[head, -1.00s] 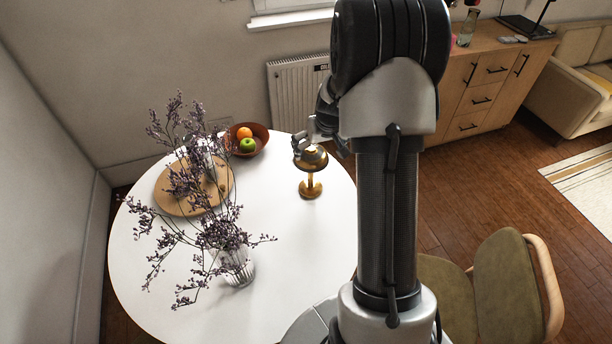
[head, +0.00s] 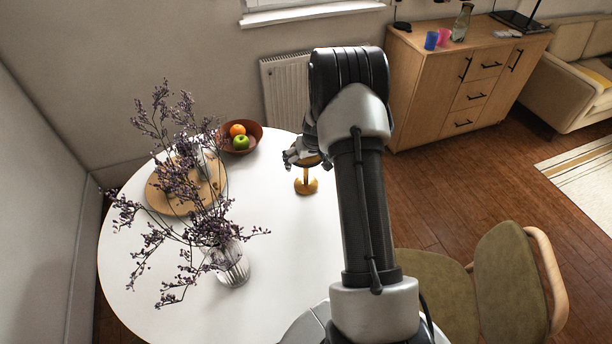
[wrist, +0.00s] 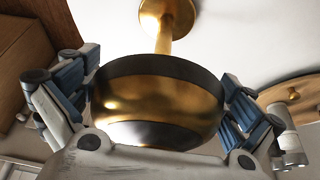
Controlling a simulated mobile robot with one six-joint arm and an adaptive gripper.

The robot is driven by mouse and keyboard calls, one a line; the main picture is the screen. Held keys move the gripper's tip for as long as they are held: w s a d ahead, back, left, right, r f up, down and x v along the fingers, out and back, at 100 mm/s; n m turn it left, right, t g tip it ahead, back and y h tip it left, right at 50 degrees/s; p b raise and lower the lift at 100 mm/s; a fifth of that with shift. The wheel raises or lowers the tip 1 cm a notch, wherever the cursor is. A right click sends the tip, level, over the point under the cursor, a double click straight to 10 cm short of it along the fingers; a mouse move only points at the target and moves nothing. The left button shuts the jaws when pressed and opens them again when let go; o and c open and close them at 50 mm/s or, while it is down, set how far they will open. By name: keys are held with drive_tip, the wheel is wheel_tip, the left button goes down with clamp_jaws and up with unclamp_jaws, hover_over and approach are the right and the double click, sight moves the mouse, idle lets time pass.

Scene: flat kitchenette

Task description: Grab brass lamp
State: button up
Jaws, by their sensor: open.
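The brass lamp (head: 306,184) stands upright on the white round table (head: 270,245), near its right edge. My gripper (head: 302,160) is at the lamp's top, and its fingers and wrist partly hide the shade. In the wrist view the lamp's rounded brass shade with dark bands (wrist: 158,100) lies between the two open fingers of my gripper (wrist: 155,105). The left finger is close to the shade's left side and the right finger is close to its right side. The stem and round base show beyond the shade. I cannot tell whether either finger touches it.
A glass vase (head: 230,264) with tall purple branches stands on the table's left half. A round wooden board (head: 160,200) and a bowl of fruit (head: 255,130) are farther back. A chair (head: 510,280) is at the right. The table's front middle is clear.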

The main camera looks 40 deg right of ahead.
drive_tip(key=shift+f, duration=0.15)
drive_tip(key=shift+c, duration=0.5)
drive_tip(key=shift+w, duration=0.1)
drive_tip(key=c, duration=1.6)
